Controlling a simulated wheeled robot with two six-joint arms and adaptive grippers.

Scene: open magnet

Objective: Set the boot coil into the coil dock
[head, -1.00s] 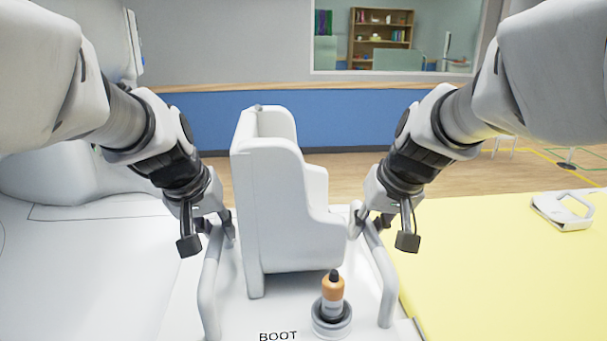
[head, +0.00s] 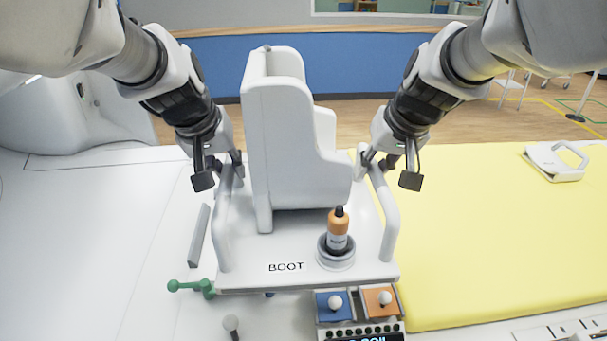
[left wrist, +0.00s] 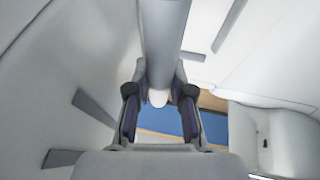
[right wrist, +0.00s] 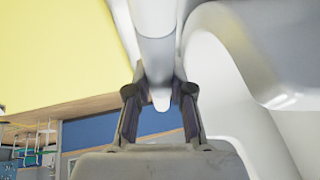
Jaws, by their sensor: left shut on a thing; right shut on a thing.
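The boot coil (head: 300,150) is a white, tall boot-shaped shell on a flat base plate marked BOOT, with a tubular handle on each side. It stands upright in the middle of the head view. My left gripper (head: 222,168) is shut on its left handle (head: 221,225), which also runs between the fingers in the left wrist view (left wrist: 163,45). My right gripper (head: 386,165) is shut on its right handle (head: 389,220), also seen in the right wrist view (right wrist: 155,50). I cannot clearly make out the coil dock; the base plate hides the surface below.
An orange bottle (head: 338,232) stands in a round holder on the plate. A grey bar (head: 199,236) lies left. A yellow pad (head: 480,230) with a white handled piece (head: 556,162) is right.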

